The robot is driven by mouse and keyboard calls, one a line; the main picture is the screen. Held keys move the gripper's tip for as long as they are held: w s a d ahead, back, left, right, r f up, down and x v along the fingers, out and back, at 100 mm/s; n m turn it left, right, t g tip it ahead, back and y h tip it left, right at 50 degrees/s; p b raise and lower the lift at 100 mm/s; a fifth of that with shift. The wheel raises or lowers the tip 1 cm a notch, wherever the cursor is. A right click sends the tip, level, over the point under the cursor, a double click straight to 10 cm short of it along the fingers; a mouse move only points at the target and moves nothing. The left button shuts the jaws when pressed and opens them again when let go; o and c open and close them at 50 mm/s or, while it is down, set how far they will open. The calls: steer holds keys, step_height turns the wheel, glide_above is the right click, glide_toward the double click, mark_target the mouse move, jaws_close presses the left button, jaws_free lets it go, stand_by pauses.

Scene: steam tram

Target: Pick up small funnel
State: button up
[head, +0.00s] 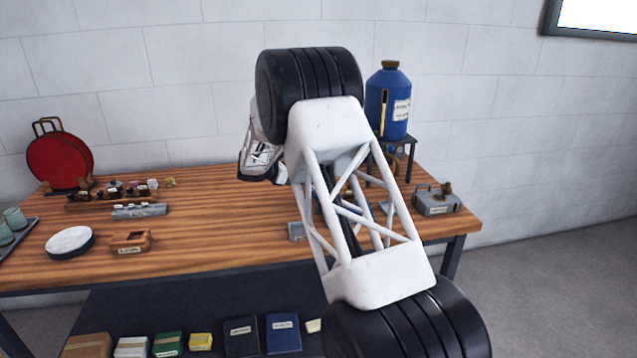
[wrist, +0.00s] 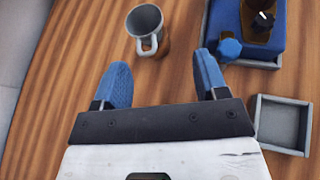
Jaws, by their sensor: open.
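In the wrist view, my gripper (wrist: 162,76) is open, its two blue fingertips spread wide over the wooden table with nothing between them. A grey cup-shaped piece with a loop handle (wrist: 147,28) stands just beyond the fingertips, slightly left of the middle. Its wide mouth faces up. It may be the small funnel, but I cannot see a spout. In the head view, my arm crosses the middle of the table and I cannot pick out this piece there.
Right of my fingers are a tray holding a blue box (wrist: 272,40), a blue knob (wrist: 230,48) and an empty square grey tray (wrist: 283,123). A blue tank (head: 388,100) stands at the table's back right. Small items and a white-topped round dish (head: 70,241) occupy the left.

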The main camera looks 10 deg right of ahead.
steer(key=shift+w+a+f+n, duration=0.25)
steer(key=shift+w+f, duration=0.35)
steer(key=shift+w+a+f+n, duration=0.25)
steer(key=shift+w+f, duration=0.3)
steer(key=shift+w, duration=0.05)
steer(key=shift+x, duration=1.3)
steer(key=shift+d, duration=0.1)
steer(key=shift+r+x, duration=0.15)
steer(key=shift+x, duration=1.1)
steer(key=shift+r+x, duration=0.15)
steer(key=shift+x, duration=1.1)
steer(key=shift+d, duration=0.15)
steer(key=c, duration=1.1)
steer(key=shift+r, duration=0.1)
